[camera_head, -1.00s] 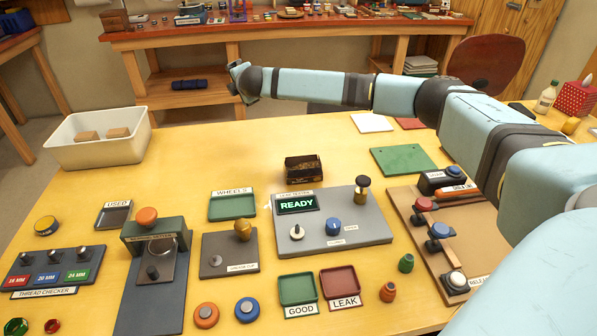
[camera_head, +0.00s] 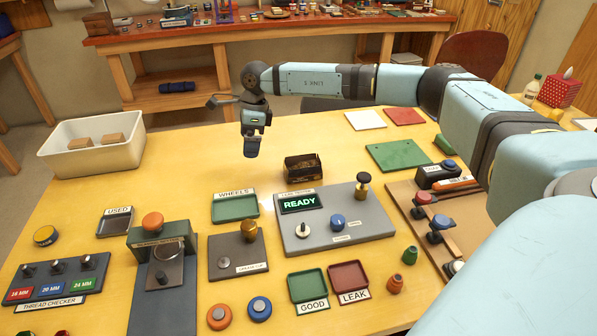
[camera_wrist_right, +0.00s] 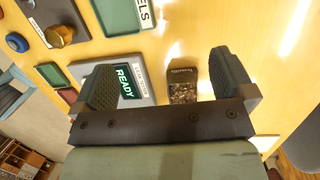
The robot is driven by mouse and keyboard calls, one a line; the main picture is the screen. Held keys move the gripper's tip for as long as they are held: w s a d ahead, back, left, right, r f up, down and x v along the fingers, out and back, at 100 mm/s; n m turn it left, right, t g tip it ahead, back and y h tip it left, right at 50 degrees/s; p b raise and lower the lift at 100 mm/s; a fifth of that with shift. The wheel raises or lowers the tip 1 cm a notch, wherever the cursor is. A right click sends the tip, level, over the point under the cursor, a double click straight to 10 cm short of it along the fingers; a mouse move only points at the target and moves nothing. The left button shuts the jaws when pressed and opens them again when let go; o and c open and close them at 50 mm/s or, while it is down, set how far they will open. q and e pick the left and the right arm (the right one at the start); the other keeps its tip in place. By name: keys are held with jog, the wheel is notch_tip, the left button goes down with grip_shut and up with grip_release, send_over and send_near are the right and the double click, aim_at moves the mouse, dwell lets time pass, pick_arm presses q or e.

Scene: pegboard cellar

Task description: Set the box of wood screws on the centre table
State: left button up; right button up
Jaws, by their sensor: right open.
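The box of wood screws is a small dark open box (camera_head: 302,168) standing on the yellow centre table (camera_head: 200,180), just behind the grey panel with the READY display. In the right wrist view the box (camera_wrist_right: 183,93) shows its contents and lies between the two fingers, farther off. My right gripper (camera_head: 230,128) hangs above the table, left of the box and apart from it. In the right wrist view its fingers (camera_wrist_right: 168,80) are spread and nothing is between them. My left gripper is in no view.
A grey READY panel (camera_head: 345,232) stands in front of the box. A green WHEELS tray (camera_head: 235,206) lies to its left and a green mat (camera_head: 398,156) to its right. A white bin (camera_head: 60,160) stands at the far left. The tabletop left of the box is clear.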

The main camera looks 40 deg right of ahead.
jog(key=s+d+g+h, duration=0.25)
jog(key=d+h, duration=0.35)
jog(key=d, duration=0.3)
send_near(302, 164)
jog(key=s, duration=0.3)
jog(key=shift+s+a+f+h, duration=0.15)
jog(key=shift+a+f+h, duration=0.15)
jog(key=shift+a+f, duration=0.1)
jog(key=shift+x, duration=0.9)
jog(key=x, duration=0.4)
jog(key=shift+a+f, duration=0.3)
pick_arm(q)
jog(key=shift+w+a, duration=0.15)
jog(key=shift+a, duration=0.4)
